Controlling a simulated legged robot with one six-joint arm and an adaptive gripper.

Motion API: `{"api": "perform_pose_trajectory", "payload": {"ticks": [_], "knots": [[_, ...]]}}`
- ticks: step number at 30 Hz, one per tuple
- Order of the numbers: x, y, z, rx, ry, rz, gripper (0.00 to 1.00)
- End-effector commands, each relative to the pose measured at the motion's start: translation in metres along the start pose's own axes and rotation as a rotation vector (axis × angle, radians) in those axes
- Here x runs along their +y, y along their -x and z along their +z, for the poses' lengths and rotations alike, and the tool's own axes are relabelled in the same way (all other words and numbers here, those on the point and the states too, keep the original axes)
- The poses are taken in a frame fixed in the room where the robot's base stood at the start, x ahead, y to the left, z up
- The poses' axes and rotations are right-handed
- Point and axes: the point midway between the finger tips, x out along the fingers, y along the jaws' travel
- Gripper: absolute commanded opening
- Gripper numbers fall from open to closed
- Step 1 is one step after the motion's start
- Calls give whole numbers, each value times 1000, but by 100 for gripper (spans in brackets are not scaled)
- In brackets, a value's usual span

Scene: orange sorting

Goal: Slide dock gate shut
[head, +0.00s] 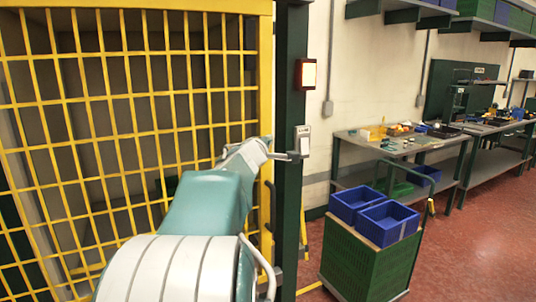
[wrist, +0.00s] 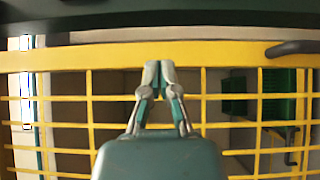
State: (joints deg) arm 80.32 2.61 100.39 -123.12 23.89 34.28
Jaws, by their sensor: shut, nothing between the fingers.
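The dock gate (head: 130,95) is a yellow mesh panel filling the left of the head view. Its upright edge meets the dark green post (head: 289,100) in that view. In the wrist view the gate's yellow edge bar (wrist: 220,54) runs across the top, with a narrow pale strip between it and the dark post (wrist: 200,14). A dark handle (wrist: 293,48) sits on the bar at right. My gripper (wrist: 158,68) is shut and empty, its tips overlapping the edge bar in view; I cannot tell if they touch. In the head view my gripper (head: 285,156) is small beside the post.
Blue bins (head: 388,222) sit on a green crate (head: 366,262) right of the post. Workbenches (head: 400,150) line the wall. Red floor is clear at lower right.

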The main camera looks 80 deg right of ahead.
Motion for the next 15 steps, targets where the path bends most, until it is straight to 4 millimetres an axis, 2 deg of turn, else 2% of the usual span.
{"api": "perform_pose_trajectory", "payload": {"ticks": [4,7,11,15], "knots": [[-48,-10,-25,-60,175,-42,0],[-94,-7,-46,-132,381,-90,0],[-150,9,-69,-224,677,-172,0],[-205,40,-88,-313,1027,-283,0]]}}
